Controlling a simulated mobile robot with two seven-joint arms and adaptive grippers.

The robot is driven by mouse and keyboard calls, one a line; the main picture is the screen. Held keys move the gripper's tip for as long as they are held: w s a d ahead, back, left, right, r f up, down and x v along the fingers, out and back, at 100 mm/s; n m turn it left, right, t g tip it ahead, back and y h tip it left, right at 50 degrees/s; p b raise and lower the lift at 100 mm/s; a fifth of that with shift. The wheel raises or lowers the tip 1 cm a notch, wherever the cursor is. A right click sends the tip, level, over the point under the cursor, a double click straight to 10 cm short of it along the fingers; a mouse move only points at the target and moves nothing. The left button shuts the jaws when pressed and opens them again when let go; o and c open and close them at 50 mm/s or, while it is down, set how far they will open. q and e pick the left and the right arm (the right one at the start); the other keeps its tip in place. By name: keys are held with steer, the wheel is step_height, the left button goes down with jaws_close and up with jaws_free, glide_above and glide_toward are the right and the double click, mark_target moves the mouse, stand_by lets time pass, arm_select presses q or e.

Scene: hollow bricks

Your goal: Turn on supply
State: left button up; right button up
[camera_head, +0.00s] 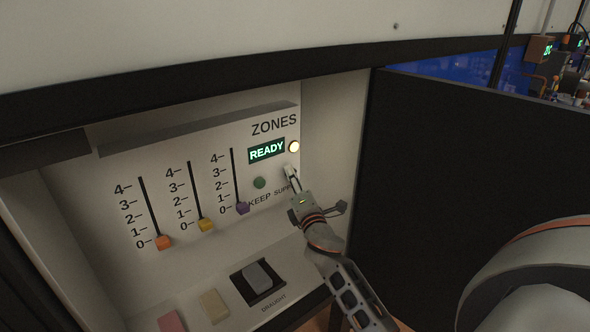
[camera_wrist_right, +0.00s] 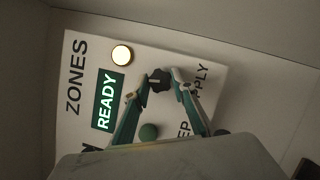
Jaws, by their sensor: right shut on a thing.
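The panel marked ZONES (camera_head: 190,180) stands inside a pale recess. A dark supply knob (camera_wrist_right: 159,82) shows in the right wrist view, beside the partly covered SUPPLY label. My right gripper (camera_head: 291,173) is at the knob and shut on it; its two fingertips (camera_wrist_right: 162,77) sit on either side. In the head view the fingers hide the knob. A round lamp (camera_head: 294,147) above glows pale yellow, and a display (camera_head: 266,150) reads READY in green. A green KEEP button (camera_head: 259,183) is left of the gripper. My left gripper is not in view.
Orange (camera_head: 164,243), yellow (camera_head: 206,224) and purple (camera_head: 242,208) sliders all stand at 0. A grey DRAUGHT rocker (camera_head: 258,276) is on the lower ledge, with beige (camera_head: 214,306) and pink (camera_head: 171,321) blocks to its left. A black panel (camera_head: 460,160) borders the recess on the right.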

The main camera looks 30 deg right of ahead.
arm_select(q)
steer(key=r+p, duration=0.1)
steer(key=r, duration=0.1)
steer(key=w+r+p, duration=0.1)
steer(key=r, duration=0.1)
arm_select(e)
steer(key=shift+d+r+m+g, duration=0.15)
steer(key=shift+m+g, duration=0.25)
steer(key=shift+m, duration=0.7)
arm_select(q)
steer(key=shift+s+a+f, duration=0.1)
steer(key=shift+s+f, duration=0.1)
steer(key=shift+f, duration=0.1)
arm_select(e)
steer(key=o, duration=1.1)
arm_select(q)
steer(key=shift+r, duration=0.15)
arm_select(e)
steer(key=v, duration=1.2)
